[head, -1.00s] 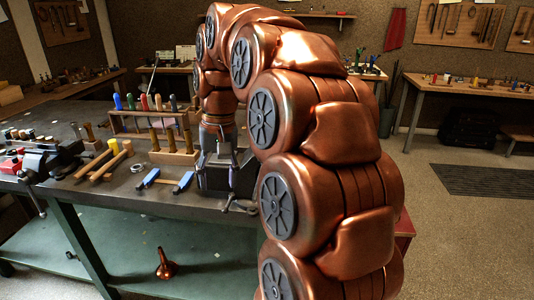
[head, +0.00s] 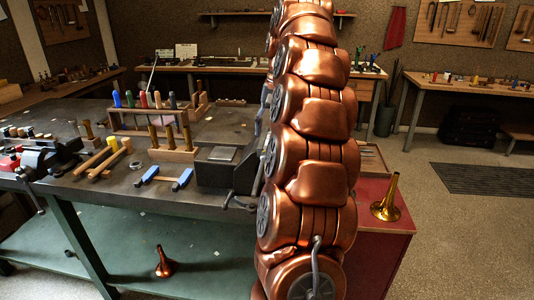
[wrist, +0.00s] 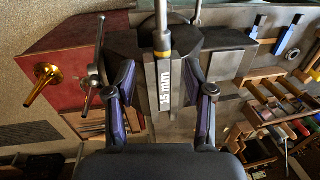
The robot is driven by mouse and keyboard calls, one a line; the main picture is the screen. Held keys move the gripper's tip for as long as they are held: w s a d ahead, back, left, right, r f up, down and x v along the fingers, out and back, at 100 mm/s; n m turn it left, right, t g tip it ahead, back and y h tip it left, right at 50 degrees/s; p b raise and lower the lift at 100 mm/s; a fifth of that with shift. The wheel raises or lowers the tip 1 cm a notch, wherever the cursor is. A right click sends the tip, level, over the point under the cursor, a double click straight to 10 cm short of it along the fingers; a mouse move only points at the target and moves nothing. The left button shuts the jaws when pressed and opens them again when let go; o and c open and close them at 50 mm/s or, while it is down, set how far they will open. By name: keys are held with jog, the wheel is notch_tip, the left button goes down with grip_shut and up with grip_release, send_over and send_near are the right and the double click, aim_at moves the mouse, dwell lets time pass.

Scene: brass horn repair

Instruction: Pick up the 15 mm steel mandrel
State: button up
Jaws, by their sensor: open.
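In the wrist view, the 15 mm steel mandrel (wrist: 161,22) shows as a bright rod from the top edge down to a yellow band. Below the band, a dark block-shaped part (wrist: 165,90) carries a white "15 mm" label. My gripper (wrist: 160,72) is open, with one finger on either side of the labelled part in the picture. Gaps show at both sides, and I see no contact; how far off it is in depth I cannot tell. In the head view my arm hides the gripper and the mandrel.
A dark vise (head: 222,168) sits at the workbench's right end. A red cabinet (head: 378,222) with a brass bell (head: 386,198) stands beside it. A copper bell (head: 165,262) is on the lower shelf.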

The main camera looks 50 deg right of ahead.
aim_at(266, 153)
jog(key=shift+w+a+f+b, duration=0.1)
jog(key=shift+f+b, duration=0.2)
jog(key=shift+f, duration=0.3)
jog(key=shift+w+a+f+p, duration=0.15)
jog(key=shift+f+p, duration=0.15)
jog(key=shift+f, duration=0.55)
jog(key=shift+w+f+p, duration=0.1)
jog(key=shift+f+p, duration=0.15)
jog(key=shift+f, duration=0.55)
jog(key=shift+w+a+f+p, duration=0.15)
jog(key=shift+f+p, duration=0.15)
jog(key=shift+f, duration=0.55)
grip_shut()
